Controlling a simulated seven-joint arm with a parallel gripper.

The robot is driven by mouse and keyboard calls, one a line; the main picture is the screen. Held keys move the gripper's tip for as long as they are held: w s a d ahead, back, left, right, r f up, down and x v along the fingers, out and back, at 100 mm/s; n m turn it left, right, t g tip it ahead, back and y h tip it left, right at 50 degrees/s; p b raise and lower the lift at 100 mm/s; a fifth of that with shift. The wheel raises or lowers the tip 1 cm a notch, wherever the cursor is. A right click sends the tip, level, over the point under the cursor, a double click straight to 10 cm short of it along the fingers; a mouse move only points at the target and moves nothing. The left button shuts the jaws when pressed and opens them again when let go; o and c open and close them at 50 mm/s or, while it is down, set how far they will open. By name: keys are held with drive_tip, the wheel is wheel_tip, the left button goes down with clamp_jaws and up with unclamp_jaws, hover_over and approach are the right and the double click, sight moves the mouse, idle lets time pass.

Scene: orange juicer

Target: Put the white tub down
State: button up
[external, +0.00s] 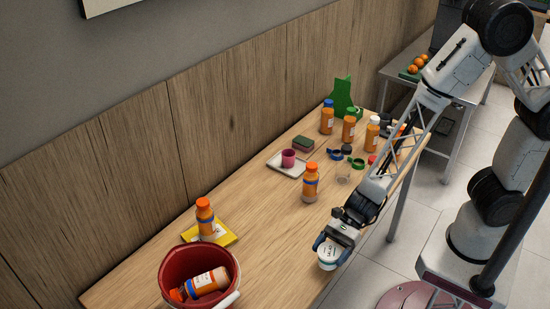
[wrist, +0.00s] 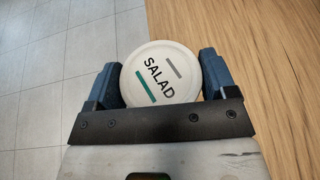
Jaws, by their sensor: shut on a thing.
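The white tub (external: 328,254) is round, with a lid marked "SALAD" that faces the wrist camera (wrist: 160,72). My gripper (external: 333,248) is shut on it, with one blue finger on each side of the tub; the gripper also shows in the wrist view (wrist: 160,80). In the wrist view the tub overlaps the line of the table's edge, with table on the right and floor on the left. In the external view it is at the front edge of the wooden table (external: 255,250). I cannot tell whether its base touches the table.
A red bucket (external: 167,273) with a bottle inside stands at the near left. An orange bottle (external: 206,219) is by a yellow item (external: 225,236). Another bottle (external: 310,185) and a tray with a pink cup (external: 288,159) stand farther back. The table's middle is clear.

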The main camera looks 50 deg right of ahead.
drive_tip(key=w+a, duration=0.3)
drive_tip(key=a, duration=0.1)
drive_tip(key=w+a+f, duration=0.1)
drive_tip(key=w+a, duration=0.6)
drive_tip(key=shift+a+f, duration=0.25)
drive_tip(key=shift+a, duration=0.1)
drive_tip(key=shift+f, duration=1.75)
drive_tip(key=shift+f, duration=0.1)
drive_tip(key=o, duration=0.9)
drive_tip(key=shift+o, duration=0.2)
drive_tip(key=shift+v, duration=6.05)
